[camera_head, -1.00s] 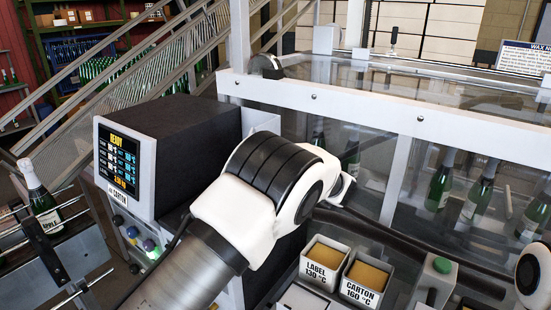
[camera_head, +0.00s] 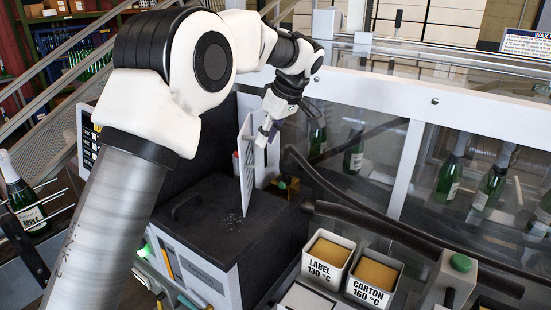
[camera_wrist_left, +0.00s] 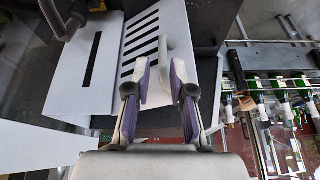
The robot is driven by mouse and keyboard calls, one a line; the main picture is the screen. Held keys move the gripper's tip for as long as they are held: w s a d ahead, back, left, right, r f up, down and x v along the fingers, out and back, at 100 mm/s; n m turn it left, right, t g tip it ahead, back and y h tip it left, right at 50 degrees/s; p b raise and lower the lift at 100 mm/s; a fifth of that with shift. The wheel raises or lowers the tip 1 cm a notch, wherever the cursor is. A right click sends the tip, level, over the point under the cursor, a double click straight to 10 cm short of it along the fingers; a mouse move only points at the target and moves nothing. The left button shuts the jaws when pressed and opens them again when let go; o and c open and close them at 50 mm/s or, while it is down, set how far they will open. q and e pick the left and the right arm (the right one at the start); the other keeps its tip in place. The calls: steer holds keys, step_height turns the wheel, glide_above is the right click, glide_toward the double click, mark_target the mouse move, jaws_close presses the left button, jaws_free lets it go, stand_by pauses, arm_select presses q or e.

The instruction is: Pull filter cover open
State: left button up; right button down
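The filter cover is a thin white slotted panel (camera_head: 246,165), seen almost edge-on in the head view, standing out beside the dark machine box. In the left wrist view the slotted panel (camera_wrist_left: 122,75) lies beyond the fingers, with a pale raised handle (camera_wrist_left: 165,50) on it. My left gripper (camera_head: 268,128) is beside the panel's upper right face. In the left wrist view its two purple-lined fingers (camera_wrist_left: 160,70) are apart, with the handle close to and partly between their tips. I cannot tell whether they touch it. My right gripper is not in view.
Label (camera_head: 328,257) and carton (camera_head: 372,277) wax pots stand at the lower middle. Dark hoses (camera_head: 340,200) run right of the panel. A glazed enclosure with a white frame (camera_head: 430,100) holds bottles behind. A bottle (camera_head: 22,195) stands at far left.

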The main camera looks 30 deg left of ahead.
mark_target(257, 150)
arm_select(q)
steer(key=p+x, duration=0.1)
steer(key=x, duration=0.2)
steer(key=a+p+x, duration=0.1)
steer(key=x, duration=0.2)
steer(key=shift+s+a+r+p, duration=0.1)
steer(key=shift+p, duration=0.2)
steer(key=shift+a+f, duration=0.15)
steer(key=shift+f, duration=0.1)
steer(key=shift+s, duration=0.1)
steer(key=shift+d+r, duration=0.1)
steer(key=shift+d, duration=0.15)
jaws_close()
